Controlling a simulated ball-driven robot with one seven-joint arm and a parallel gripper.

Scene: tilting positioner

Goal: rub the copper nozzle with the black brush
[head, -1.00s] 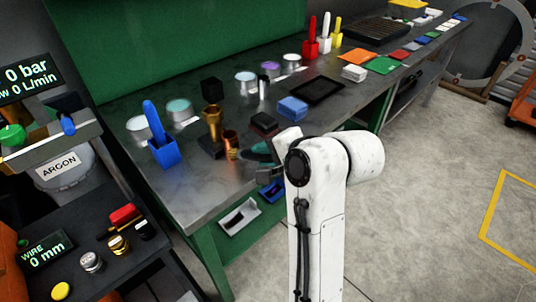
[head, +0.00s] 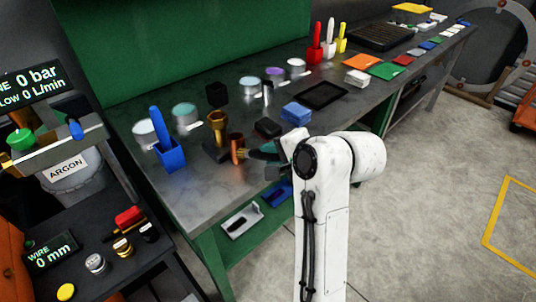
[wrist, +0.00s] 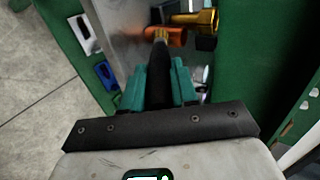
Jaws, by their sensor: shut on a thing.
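The copper nozzle (head: 237,147) stands upright near the front edge of the green-framed bench, beside a taller brass piece (head: 217,126). In the wrist view the copper nozzle (wrist: 166,37) lies straight ahead of the fingers. My gripper (wrist: 158,76) has teal fingers shut on the black brush (wrist: 158,58). The brush points forward, and its yellowish tip overlaps the copper nozzle in the picture; it appears to be at or touching its side. In the head view my gripper (head: 270,152) is just right of the nozzle, partly hidden by my arm.
A blue holder (head: 168,154) stands left of the nozzle. A dark block (head: 267,127) and blue cloths (head: 296,112) lie behind my gripper. Several round tins line the bench's back. A lower shelf with trays (head: 242,220) sits below the front edge.

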